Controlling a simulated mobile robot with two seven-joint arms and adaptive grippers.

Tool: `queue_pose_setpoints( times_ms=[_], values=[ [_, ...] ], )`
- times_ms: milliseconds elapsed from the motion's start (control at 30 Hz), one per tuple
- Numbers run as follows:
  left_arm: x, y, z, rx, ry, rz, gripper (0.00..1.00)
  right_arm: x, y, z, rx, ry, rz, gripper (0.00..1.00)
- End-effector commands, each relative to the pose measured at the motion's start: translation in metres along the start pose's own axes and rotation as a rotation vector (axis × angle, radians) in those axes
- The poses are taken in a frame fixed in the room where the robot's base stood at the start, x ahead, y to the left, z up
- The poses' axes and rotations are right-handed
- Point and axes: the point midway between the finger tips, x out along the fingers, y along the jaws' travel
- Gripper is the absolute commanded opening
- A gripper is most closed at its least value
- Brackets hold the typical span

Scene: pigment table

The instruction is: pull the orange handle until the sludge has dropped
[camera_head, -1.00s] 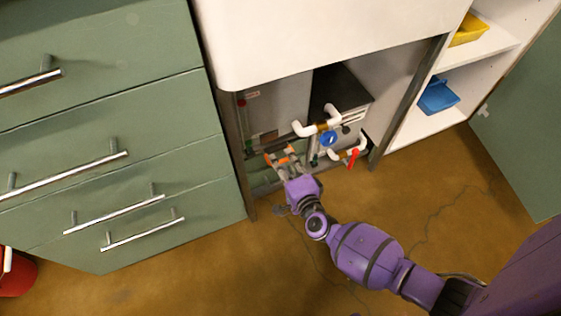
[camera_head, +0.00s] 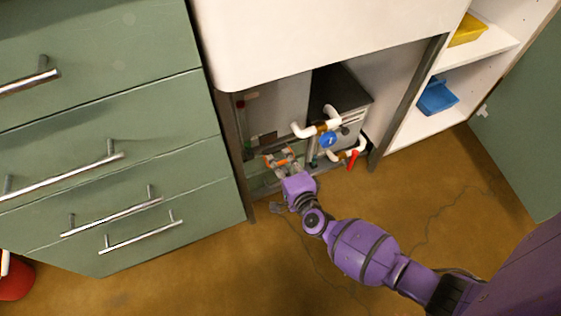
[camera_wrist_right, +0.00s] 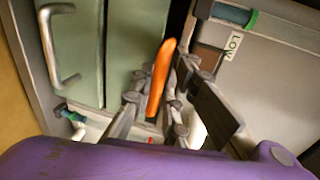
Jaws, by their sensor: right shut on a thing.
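The orange handle (camera_wrist_right: 160,78) stands between the fingers of my right gripper (camera_wrist_right: 158,92) in the right wrist view, its upper end sticking out past them. In the head view, orange parts of the handle (camera_head: 271,162) show on both sides of my right gripper (camera_head: 283,161), low in the open cabinet bay under the white top. The right gripper is shut on the handle. The fingers cover its middle. My left gripper is not in view. No sludge can be made out.
White pipes (camera_head: 333,116) with a blue knob (camera_head: 327,140) and a red lever (camera_head: 352,160) are close on the right of the gripper. Green drawers (camera_head: 110,170) with metal bars stand at left. Shelves hold a blue bin (camera_head: 437,97) and a yellow bin (camera_head: 468,30). The brown floor in front is mostly clear.

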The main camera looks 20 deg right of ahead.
Motion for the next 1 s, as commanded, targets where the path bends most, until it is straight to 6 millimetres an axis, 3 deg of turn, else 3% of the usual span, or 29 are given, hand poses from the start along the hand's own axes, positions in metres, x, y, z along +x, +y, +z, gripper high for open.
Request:
queue_pose_setpoints(
  times_ms=[200, 367, 667, 700, 800, 1000],
  values=[
    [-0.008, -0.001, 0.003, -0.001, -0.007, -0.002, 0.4, -0.043, 0.017, 0.0, -0.008, -0.002, 0.019, 0.0],
    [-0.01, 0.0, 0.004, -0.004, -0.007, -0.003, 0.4, -0.065, 0.022, 0.001, -0.009, -0.004, 0.019, 0.0],
    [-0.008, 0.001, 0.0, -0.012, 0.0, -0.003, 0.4, -0.068, 0.024, 0.001, -0.01, -0.006, 0.02, 0.0],
    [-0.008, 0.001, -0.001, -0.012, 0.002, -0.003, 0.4, -0.068, 0.024, 0.001, -0.01, -0.006, 0.02, 0.16],
    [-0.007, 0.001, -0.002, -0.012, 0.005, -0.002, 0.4, -0.068, 0.023, 0.001, -0.009, -0.006, 0.019, 0.29],
    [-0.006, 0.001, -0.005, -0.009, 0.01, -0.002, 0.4, -0.066, 0.02, 0.001, -0.006, -0.004, 0.012, 0.29]
  ],
)
